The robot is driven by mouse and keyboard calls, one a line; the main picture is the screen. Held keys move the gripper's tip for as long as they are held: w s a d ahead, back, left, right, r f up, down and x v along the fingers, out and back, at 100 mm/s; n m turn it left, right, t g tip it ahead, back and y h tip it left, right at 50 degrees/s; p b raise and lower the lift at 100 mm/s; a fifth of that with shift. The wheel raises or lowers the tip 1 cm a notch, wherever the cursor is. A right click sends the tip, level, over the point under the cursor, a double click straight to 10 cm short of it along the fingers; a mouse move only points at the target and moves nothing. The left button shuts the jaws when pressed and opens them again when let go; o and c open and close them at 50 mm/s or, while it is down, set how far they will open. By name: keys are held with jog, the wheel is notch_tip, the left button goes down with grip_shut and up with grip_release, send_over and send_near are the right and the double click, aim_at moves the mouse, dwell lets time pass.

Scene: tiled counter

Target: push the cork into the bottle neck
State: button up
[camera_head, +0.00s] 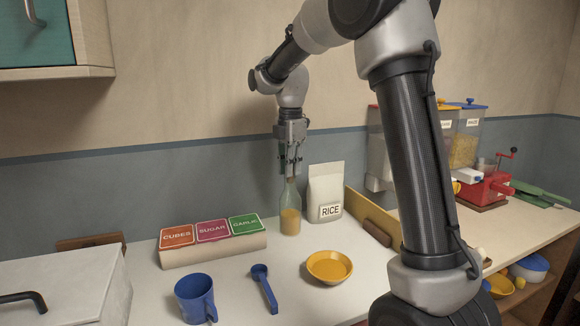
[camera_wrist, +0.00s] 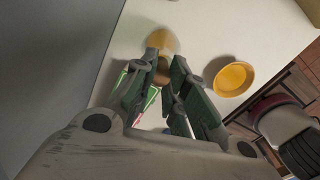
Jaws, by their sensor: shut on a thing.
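The bottle (camera_head: 290,220) stands upright on the counter, clear with yellow-orange contents in its lower part. My gripper (camera_head: 290,172) points straight down over the bottle, with its fingertips at the top of the neck. In the wrist view my gripper (camera_wrist: 164,68) is shut on the brown cork (camera_wrist: 163,76), and the bottle (camera_wrist: 160,41) shows just beyond the fingertips. The fingers hide most of the cork and the neck's mouth, so I cannot tell whether the cork is inside the neck or only touching it.
A white RICE bag (camera_head: 325,192) stands close to the right of the bottle. A rack with CUBES, SUGAR and GARLIC labels (camera_head: 212,250) is to the left. A yellow bowl (camera_head: 329,267), blue scoop (camera_head: 265,288) and blue mug (camera_head: 195,297) lie in front.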

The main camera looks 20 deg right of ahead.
jog(key=o, duration=0.6)
jog(key=shift+o, duration=0.2)
notch_tip(320, 180, up, 11)
jog(key=s+d+r+m+t, duration=0.1)
jog(key=s+d+r+m, duration=0.15)
jog(key=s+m, duration=0.4)
jog(key=s+d+f+m+t, duration=0.1)
jog(key=s+f+m, duration=0.3)
jog(key=s, duration=0.4)
jog(key=s+d+f+m+t, duration=0.1)
jog(key=s+f+m, duration=0.3)
jog(key=s, duration=0.4)
jog(key=s+d+f+m+t, duration=0.1)
jog(key=s+f+m, duration=0.3)
jog(key=s, duration=0.5)
jog(key=shift+d+m, duration=0.5)
jog(key=shift+m, duration=0.65)
